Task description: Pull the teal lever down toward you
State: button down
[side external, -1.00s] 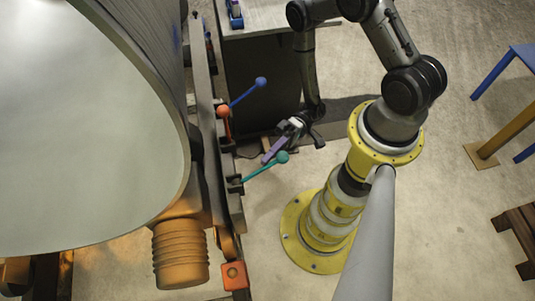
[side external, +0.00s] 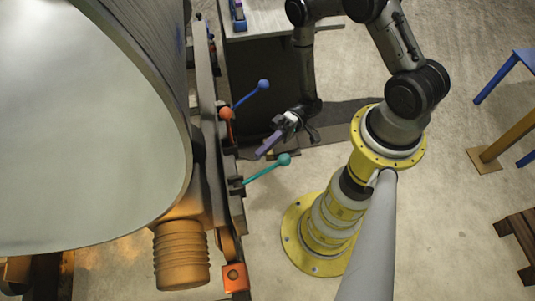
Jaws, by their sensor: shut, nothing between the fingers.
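The teal lever (side external: 264,172) has a round ball knob and sticks out up and to the right from the rail beside the large grey cylinder. My gripper (side external: 260,154) is shut and empty, with long purple fingers pointing down and to the left. The fingertips are just above and left of the teal knob in the picture, over the lever's rod side. They look apart from the lever, but the height between them cannot be told from this angle.
A blue-knobbed lever (side external: 252,94) and a red knob (side external: 226,113) are on the same rail, above the teal lever. An orange box (side external: 235,277) is at the rail's lower end. A grey bench (side external: 275,22) stands at the top.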

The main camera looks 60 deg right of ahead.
jog(key=w+d+f, duration=0.1)
jog(key=d+f, duration=0.4)
jog(key=d, duration=0.2)
dwell(0.3)
notch_tip(320, 180, up, 21)
jog(key=w+d+n+g+h, duration=0.2)
jog(key=d+n+g+h, duration=0.15)
jog(key=g+h, duration=0.45)
jog(key=s+d+r+m+t+h, duration=0.3)
jog(key=s+r+t+h, duration=0.8)
jog(key=r, duration=0.5)
jog(key=shift+s+r+t, duration=0.25)
jog(key=shift+s+t, duration=0.05)
jog(key=shift+t, duration=0.2)
